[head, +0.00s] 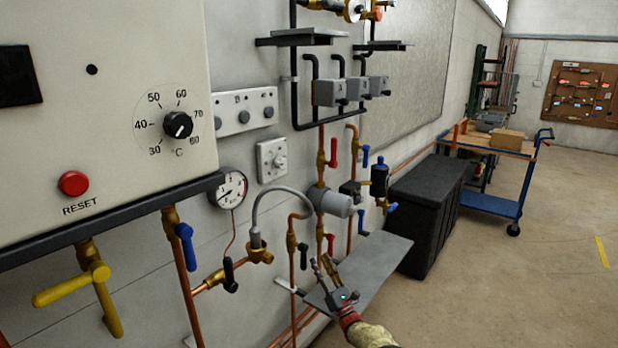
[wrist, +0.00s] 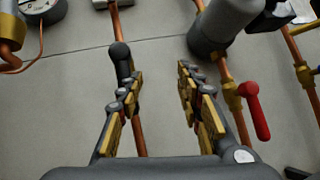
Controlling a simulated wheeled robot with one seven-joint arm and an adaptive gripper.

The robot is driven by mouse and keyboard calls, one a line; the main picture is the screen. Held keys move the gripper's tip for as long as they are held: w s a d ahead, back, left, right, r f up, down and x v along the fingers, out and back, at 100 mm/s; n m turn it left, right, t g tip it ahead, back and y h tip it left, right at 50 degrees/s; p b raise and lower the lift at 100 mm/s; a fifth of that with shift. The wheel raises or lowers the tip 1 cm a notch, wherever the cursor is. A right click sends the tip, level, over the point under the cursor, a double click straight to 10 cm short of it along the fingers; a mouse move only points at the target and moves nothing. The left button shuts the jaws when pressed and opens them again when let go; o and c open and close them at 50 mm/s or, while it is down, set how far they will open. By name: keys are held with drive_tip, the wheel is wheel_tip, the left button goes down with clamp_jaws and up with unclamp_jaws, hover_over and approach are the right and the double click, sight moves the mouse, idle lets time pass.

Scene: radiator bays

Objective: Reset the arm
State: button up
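My gripper (head: 321,263) is in the lower middle of the head view, in front of the pipework and over a grey metal shelf (head: 376,262). In the wrist view my gripper (wrist: 152,82) has its two fingers well apart. Nothing is held between them. A copper pipe (wrist: 140,128) and a black lever (wrist: 121,58) show behind the gap and the left finger, apart from the fingers as far as I can tell.
Copper pipes with a red lever (wrist: 255,110), a grey pump (head: 331,201) and a pressure gauge (head: 229,189) crowd the wall. A boiler panel (head: 115,80) is at left. A black chest (head: 425,215) and blue trolley (head: 490,203) stand right. The floor at right is open.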

drive_tip(key=w+d+r+m+h, duration=0.2)
drive_tip(key=r+m+h, duration=0.15)
drive_tip(key=r, duration=0.35)
drive_tip(key=w+d+r+m+g+h+p, duration=0.1)
drive_tip(key=w+d+r+m+h, duration=0.1)
drive_tip(key=r+m, duration=0.4)
drive_tip(key=w+d+r+m+h, duration=0.1)
drive_tip(key=w+r+m+h, duration=0.15)
drive_tip(key=r, duration=0.55)
drive_tip(key=s+d+r+m+g+h+p, duration=0.1)
drive_tip(key=s+d+r+m+g+h, duration=0.15)
drive_tip(key=s+r+m, duration=0.45)
drive_tip(key=s+d+r+m+g+h, duration=0.25)
drive_tip(key=s+d+r+m, duration=0.2)
drive_tip(key=s, duration=0.35)
drive_tip(key=s+d+m+g+h+p, duration=0.2)
drive_tip(key=s+m+g, duration=0.5)
drive_tip(key=s, duration=2.2)
drive_tip(key=s+f+m+g, duration=0.1)
drive_tip(key=s+f+m, duration=0.3)
drive_tip(key=s, duration=0.9)
drive_tip(key=s+f+m+g, duration=0.1)
drive_tip(key=s+f+m, duration=0.3)
drive_tip(key=s, duration=1)
drive_tip(key=shift+d+f+m+y, duration=0.15)
drive_tip(key=shift+f+m+y, duration=0.25)
drive_tip(key=shift+m, duration=0.25)
drive_tip(key=shift+c, duration=0.2)
